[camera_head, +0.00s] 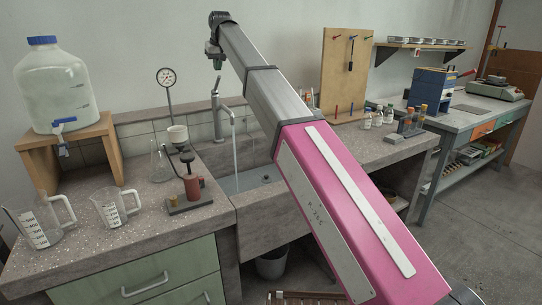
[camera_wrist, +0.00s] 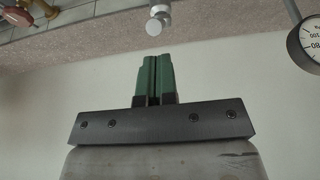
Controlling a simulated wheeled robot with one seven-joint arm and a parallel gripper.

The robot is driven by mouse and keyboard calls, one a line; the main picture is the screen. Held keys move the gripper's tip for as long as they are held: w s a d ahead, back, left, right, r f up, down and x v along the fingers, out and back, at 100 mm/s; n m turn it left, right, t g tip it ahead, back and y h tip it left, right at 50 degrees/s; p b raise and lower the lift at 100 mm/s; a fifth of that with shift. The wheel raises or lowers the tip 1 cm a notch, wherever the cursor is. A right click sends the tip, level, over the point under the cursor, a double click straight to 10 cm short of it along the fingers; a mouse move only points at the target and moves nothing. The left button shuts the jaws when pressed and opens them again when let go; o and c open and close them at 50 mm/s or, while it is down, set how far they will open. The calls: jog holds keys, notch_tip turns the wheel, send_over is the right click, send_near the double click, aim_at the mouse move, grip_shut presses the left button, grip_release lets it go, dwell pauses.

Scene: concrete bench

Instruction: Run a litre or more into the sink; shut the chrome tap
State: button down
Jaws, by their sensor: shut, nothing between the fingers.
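The chrome tap (camera_head: 217,112) stands at the back edge of the stone sink (camera_head: 262,222). A thin stream of water (camera_head: 235,150) runs from its spout into the basin, where water shows at the bottom. My gripper (camera_head: 215,66) is above the tap, near the wall and apart from it. In the wrist view my gripper (camera_wrist: 156,58) has its green fingers together, with nothing held. A pale round-ended metal fitting (camera_wrist: 157,18), which looks like part of the tap, lies just beyond the fingertips. My arm hides part of the sink's right side.
A pressure gauge (camera_head: 167,77) on a thin stem stands left of the tap. A red burner-like device (camera_head: 190,185), a glass flask (camera_head: 161,162) and two measuring jugs (camera_head: 112,206) occupy the left bench. A large water carboy (camera_head: 55,88) sits on a wooden stand. A tool board (camera_head: 338,85) stands behind my arm.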

aim_at(219, 80)
dwell(0.4)
jog(key=shift+f, duration=3.95)
jog(key=shift+r, duration=3.15)
